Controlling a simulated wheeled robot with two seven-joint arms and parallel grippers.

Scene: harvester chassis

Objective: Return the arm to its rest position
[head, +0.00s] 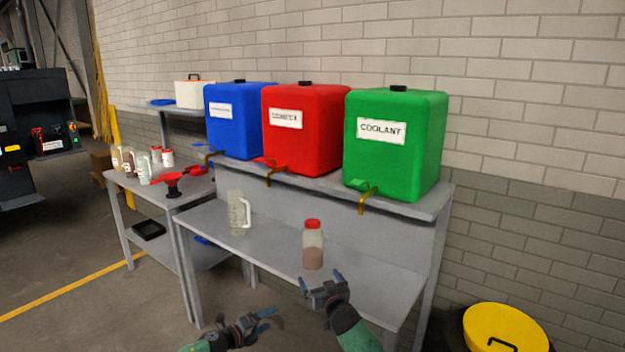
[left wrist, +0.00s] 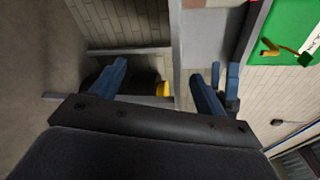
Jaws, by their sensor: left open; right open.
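My left gripper (head: 266,320) is low at the bottom of the head view, in front of the bench's front edge. It is open and empty; its two blue fingers stand apart in the left wrist view (left wrist: 160,72). My right gripper (head: 320,281) is to its right, near the bench's front edge, below a red-capped bottle (head: 313,250) in the picture. It is open, with nothing seen between its fingers. Both forearms come in from the bottom edge.
A grey bench (head: 270,253) carries the bottle and a clear jug (head: 238,213). Blue (head: 228,130), red (head: 325,145) and green COOLANT (head: 415,165) tanks stand on its shelf. A side table (head: 150,192) holds funnels and jugs. A yellow-lidded bin (head: 505,325) stands at right.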

